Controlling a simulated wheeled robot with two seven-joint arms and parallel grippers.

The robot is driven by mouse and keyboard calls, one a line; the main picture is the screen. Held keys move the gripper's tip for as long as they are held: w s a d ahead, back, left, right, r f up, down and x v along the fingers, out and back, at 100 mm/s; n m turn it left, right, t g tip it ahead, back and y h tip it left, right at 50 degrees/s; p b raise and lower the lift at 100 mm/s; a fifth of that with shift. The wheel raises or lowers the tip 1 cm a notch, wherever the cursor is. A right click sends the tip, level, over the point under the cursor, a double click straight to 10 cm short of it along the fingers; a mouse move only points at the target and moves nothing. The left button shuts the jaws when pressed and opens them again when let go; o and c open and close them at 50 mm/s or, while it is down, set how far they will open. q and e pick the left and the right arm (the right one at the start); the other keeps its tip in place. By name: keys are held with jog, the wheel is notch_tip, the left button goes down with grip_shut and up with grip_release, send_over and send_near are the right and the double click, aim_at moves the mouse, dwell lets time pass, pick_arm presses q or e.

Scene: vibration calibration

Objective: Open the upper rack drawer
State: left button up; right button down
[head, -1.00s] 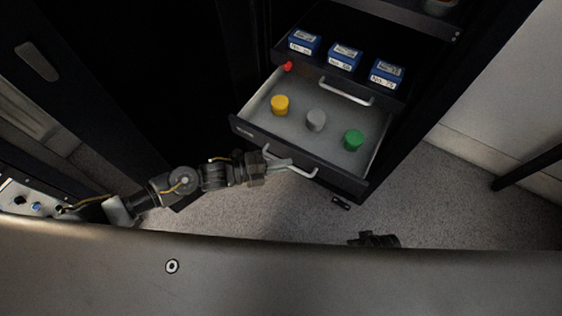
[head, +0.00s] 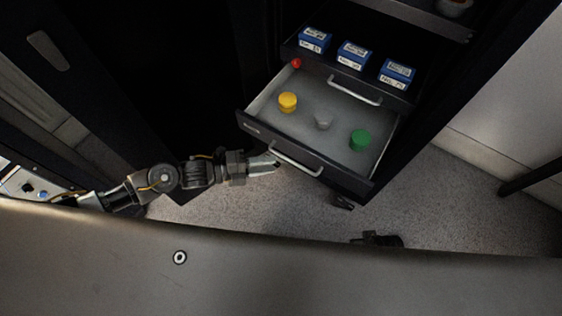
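The rack has a lower drawer (head: 258,128) pulled out, with a pale inside and a handle (head: 297,162) on its dark front. Yellow (head: 288,102), grey (head: 322,120) and green (head: 360,140) cylinders stand in it. Above it is another dark front with a handle (head: 354,93). Three labelled blue boxes stand behind that front; I cannot tell how far it is out. My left gripper (head: 276,164) is at the left end of the lower handle, its fingers seemingly apart and not around the bar. A dark part at my body's edge (head: 376,240) may be my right gripper, mostly hidden.
A small red object (head: 296,63) sits by the left rear of the lower drawer. A shelf edge (head: 430,20) is above the boxes. A white wall (head: 500,90) stands to the right. Grey floor lies clear in front of the rack.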

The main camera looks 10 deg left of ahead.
pick_arm(q)
jog(key=shift+v, duration=2.2)
